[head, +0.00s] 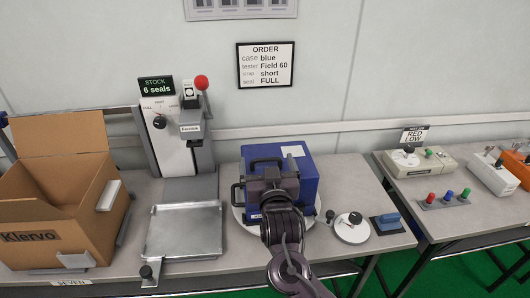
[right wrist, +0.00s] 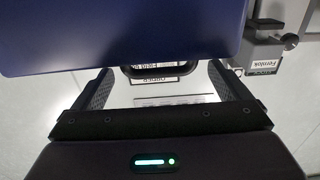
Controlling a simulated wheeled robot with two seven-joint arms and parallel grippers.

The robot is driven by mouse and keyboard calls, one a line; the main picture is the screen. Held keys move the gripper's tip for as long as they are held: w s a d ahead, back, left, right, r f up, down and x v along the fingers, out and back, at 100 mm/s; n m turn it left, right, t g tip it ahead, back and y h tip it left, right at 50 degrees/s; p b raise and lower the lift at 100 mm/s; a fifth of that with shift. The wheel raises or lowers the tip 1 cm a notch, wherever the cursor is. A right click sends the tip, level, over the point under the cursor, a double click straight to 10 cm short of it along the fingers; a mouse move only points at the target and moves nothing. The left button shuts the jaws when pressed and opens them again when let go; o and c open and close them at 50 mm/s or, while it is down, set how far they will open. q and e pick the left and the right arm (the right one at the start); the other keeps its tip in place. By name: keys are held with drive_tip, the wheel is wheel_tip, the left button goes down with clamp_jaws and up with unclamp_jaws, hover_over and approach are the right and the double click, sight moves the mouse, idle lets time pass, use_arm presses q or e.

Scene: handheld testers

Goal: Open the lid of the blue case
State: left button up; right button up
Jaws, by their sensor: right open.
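The blue case (head: 308,180) stands on a round white plate (head: 240,216) on the bench, with a white label on its top. Its lid looks shut, though my right arm hides much of the near side. My right gripper (head: 268,176) is in front of the case, over its near left part. In the right wrist view the gripper is open, its two fingers apart, with the blue case (right wrist: 120,35) filling the top. A dark handle loop (right wrist: 160,71) shows between the fingers, not gripped. My left gripper is out of view.
An open cardboard box (head: 95,205) stands at the left, beside a metal tray (head: 185,230). A press with a red-knobbed lever (head: 201,83) is behind the tray. A white dial (head: 351,228) and a blue block (head: 386,223) lie right of the case. Testers (head: 420,160) stand on the right bench.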

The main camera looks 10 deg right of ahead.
sight(265, 165)
drive_tip(key=w, duration=0.2)
drive_tip(key=shift+w, duration=0.75)
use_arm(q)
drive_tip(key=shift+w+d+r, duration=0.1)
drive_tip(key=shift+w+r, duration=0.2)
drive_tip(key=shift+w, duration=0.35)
use_arm(e)
drive_tip(key=shift+w, duration=0.15)
